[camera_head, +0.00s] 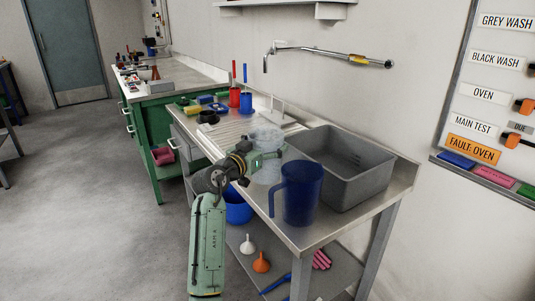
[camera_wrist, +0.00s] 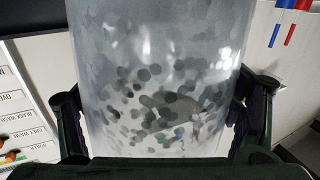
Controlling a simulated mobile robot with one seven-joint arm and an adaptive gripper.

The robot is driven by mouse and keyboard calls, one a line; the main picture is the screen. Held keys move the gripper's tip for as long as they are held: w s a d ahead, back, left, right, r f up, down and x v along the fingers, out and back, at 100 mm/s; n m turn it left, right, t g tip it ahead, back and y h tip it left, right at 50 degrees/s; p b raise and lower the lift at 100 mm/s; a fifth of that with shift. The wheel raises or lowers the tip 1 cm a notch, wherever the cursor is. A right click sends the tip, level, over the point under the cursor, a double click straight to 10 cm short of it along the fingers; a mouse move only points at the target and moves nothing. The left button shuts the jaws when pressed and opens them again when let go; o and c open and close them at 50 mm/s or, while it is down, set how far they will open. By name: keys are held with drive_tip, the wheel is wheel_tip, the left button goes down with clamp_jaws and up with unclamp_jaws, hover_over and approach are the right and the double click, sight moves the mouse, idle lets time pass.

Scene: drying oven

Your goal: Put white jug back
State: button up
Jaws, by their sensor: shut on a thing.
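The white jug (camera_head: 267,174) is a translucent, whitish vessel at the middle of the steel sink bench, left of the grey basin. It looks upright. My gripper (camera_head: 266,157) is shut around its side and hides its middle. In the wrist view the jug (camera_wrist: 160,60) fills the centre, with dark speckles showing through its wall. My gripper's fingers (camera_wrist: 160,112) flank it on both sides. I cannot tell whether the jug's base touches the bench.
A blue jug (camera_head: 298,195) stands at the bench's near end, close right of the white jug. The grey basin (camera_head: 355,187) is behind. A ribbed drainboard (camera_head: 225,136), red cup (camera_head: 234,97) and blue cup (camera_head: 246,101) lie farther back. A tap (camera_head: 300,47) overhangs the bench.

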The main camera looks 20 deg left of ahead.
drive_tip(key=shift+f+p, duration=0.35)
drive_tip(key=shift+f, duration=1.2)
drive_tip(key=o, duration=1.8)
drive_tip(key=shift+f, duration=0.1)
